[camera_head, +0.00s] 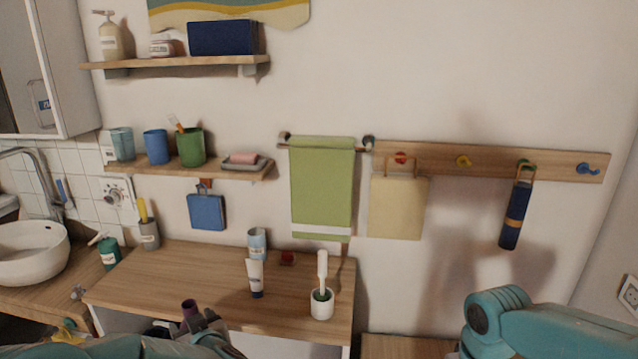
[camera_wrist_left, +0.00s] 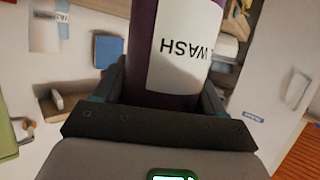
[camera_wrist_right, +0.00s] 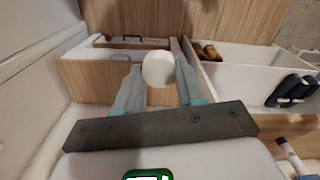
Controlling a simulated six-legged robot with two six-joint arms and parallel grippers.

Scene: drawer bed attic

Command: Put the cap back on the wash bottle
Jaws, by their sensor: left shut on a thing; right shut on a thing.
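The wash bottle (camera_wrist_left: 178,55) is purple with a white label reading WASH. It fills the space between the fingers of my left gripper (camera_wrist_left: 172,85), which is shut on it. In the head view a small purple part of the bottle (camera_head: 189,307) shows beside the dark left gripper (camera_head: 208,322), low in front of the wooden counter. My right gripper (camera_wrist_right: 158,82) is shut on a round white thing, which looks like the cap (camera_wrist_right: 158,68). In the head view only my right arm shows, at the lower right; its gripper and the cap are out of frame. Cap and bottle appear apart.
The wooden counter (camera_head: 190,275) holds a white tube (camera_head: 255,278), a cup (camera_head: 257,242) and a white brush holder (camera_head: 321,304). A washbasin (camera_head: 30,252) is at the left.

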